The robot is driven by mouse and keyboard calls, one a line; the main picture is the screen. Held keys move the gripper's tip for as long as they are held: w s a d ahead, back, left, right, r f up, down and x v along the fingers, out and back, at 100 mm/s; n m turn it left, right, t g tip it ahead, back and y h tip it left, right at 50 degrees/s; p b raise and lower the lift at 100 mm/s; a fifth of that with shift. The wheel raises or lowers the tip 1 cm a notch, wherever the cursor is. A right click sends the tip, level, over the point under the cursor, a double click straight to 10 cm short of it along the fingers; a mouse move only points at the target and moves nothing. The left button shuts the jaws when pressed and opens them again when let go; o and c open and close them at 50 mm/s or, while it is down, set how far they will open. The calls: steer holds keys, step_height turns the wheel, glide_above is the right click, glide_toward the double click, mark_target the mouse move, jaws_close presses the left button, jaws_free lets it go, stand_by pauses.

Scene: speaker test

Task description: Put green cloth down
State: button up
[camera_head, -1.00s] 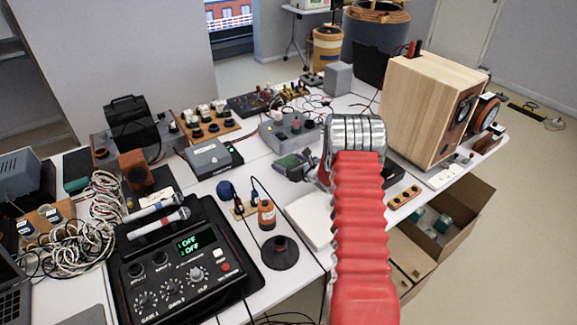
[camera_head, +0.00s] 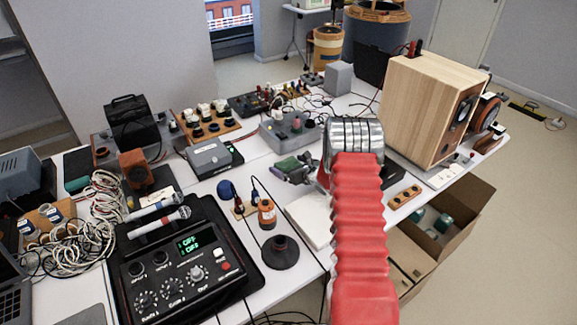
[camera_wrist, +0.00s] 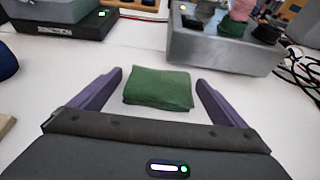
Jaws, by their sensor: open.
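The green cloth (camera_wrist: 158,88) is a small folded pad lying flat on the white table. In the wrist view it lies between the two purple fingers of my gripper (camera_wrist: 158,77), with a visible gap on both sides. The fingers are open and hold nothing. In the head view the green cloth (camera_head: 288,163) shows small in the middle of the table, left of my red arm. My gripper is partly hidden there by the arm.
A grey box with knobs (camera_wrist: 222,47) stands just beyond the cloth. A dark device (camera_wrist: 62,38) is at the far left. In the head view a wooden speaker (camera_head: 425,110) stands right of my arm and a black mixer (camera_head: 185,265) sits front left. Cables lie around; bare table surrounds the cloth.

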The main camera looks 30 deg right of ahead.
steer(key=shift+r, duration=0.1)
steer(key=shift+s+d+r, duration=0.1)
steer(key=shift+s+r, duration=0.1)
steer(key=shift+s, duration=0.25)
steer(key=v, duration=1.1)
